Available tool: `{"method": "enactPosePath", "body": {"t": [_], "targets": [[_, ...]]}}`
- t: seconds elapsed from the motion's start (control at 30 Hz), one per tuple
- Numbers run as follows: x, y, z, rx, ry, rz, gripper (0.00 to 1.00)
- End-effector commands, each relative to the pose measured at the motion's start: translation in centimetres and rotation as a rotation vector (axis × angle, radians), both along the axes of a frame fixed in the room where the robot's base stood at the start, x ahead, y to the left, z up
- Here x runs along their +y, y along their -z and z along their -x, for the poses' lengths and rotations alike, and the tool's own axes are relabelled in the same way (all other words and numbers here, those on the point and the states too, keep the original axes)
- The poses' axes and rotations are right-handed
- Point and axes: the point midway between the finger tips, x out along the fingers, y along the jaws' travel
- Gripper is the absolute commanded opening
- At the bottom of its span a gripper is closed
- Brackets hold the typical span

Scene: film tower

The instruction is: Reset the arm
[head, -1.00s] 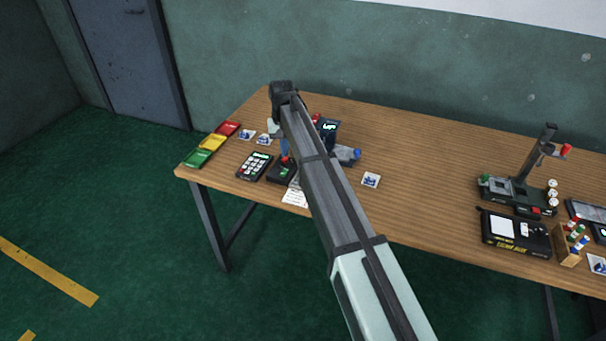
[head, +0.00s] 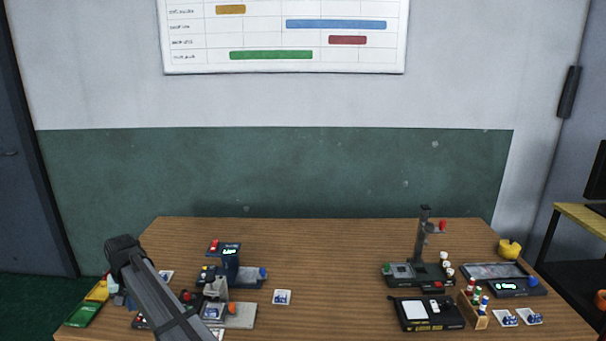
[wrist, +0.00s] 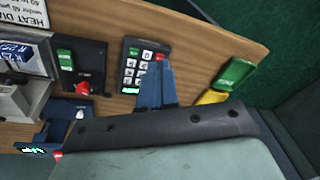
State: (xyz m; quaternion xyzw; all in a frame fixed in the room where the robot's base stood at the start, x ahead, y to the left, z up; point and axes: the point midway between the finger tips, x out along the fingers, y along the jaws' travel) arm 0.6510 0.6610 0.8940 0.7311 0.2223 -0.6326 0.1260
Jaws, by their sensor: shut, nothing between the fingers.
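My arm (head: 155,290) reaches in from the bottom left over the left end of the table in the head view. My gripper (wrist: 157,68) shows in the wrist view as two blue fingers pressed together, shut and empty. In that picture the fingertips lie over a black keypad device (wrist: 140,72); I cannot tell whether they touch it. In the head view my arm hides most of that area.
The wooden table (head: 330,265) carries a device with a blue knob (head: 240,275) left of centre. A stand with a post (head: 422,240) and a black box (head: 427,314) are at right. The table's middle is mostly clear.

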Motion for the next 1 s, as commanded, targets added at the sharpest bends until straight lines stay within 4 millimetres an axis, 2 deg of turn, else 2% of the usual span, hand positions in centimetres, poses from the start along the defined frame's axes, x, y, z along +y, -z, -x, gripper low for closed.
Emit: {"method": "enactPosePath", "body": {"t": [0.03,0.13,0.37,0.77,0.87,1.0], "targets": [[1.4,0.5,1.6,-0.005,0.004,-0.022,0.0],[3.4,2.6,3.9,-0.004,0.044,-0.067,0.0],[3.5,9.1,5.9,0.032,0.165,-0.111,0.0],[-0.2,23.3,9.9,0.13,0.45,-0.159,0.0],[-1.5,26.7,11.2,0.157,0.531,-0.171,0.0],[-4.2,31.3,12.6,0.187,0.632,-0.175,0.0]]}}
